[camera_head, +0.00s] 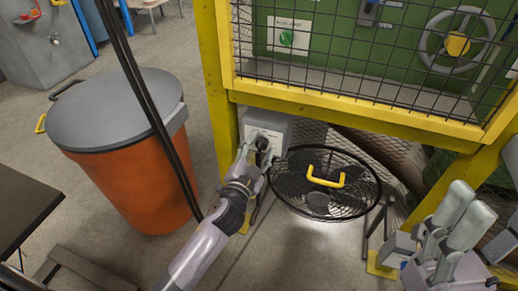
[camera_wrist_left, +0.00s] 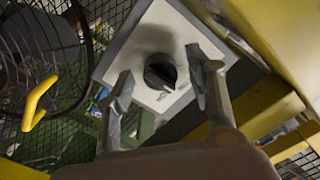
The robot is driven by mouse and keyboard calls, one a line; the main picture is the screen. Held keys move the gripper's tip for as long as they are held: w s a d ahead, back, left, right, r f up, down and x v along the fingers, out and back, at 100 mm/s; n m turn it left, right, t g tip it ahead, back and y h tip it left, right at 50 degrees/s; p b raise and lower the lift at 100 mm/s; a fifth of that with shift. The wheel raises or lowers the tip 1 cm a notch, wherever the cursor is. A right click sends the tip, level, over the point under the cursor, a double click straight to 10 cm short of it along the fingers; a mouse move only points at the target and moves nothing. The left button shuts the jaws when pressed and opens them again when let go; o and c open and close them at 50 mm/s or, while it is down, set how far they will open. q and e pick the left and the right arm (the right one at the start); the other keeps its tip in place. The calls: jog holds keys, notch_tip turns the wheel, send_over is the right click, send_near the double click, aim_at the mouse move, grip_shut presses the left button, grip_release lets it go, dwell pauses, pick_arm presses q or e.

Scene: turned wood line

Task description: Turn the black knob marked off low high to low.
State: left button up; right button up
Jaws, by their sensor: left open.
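The black knob (camera_wrist_left: 160,72) sits on the pale front plate (camera_wrist_left: 134,58) of a grey box. Small dark markings show beside it, too small to read, so I cannot tell its setting. In the head view the box (camera_head: 271,128) is fixed by the yellow post. My left gripper (camera_wrist_left: 164,78) is open, with one finger on each side of the knob in the wrist picture and no visible contact. In the head view the left gripper (camera_head: 260,150) covers most of the knob. Grey jointed parts at lower right look like my right gripper (camera_head: 465,212); its opening is unclear.
A round caged fan (camera_head: 290,196) with a yellow handle (camera_head: 326,181) stands just right of the box. An orange bin (camera_head: 130,180) with a grey lid (camera_head: 115,108) stands left. A yellow frame (camera_head: 355,112) with wire mesh rises above. Floor shows between bin and fan.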

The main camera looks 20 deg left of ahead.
pick_arm(q)
jog(key=s, duration=1.2)
jog(key=shift+a, duration=0.2)
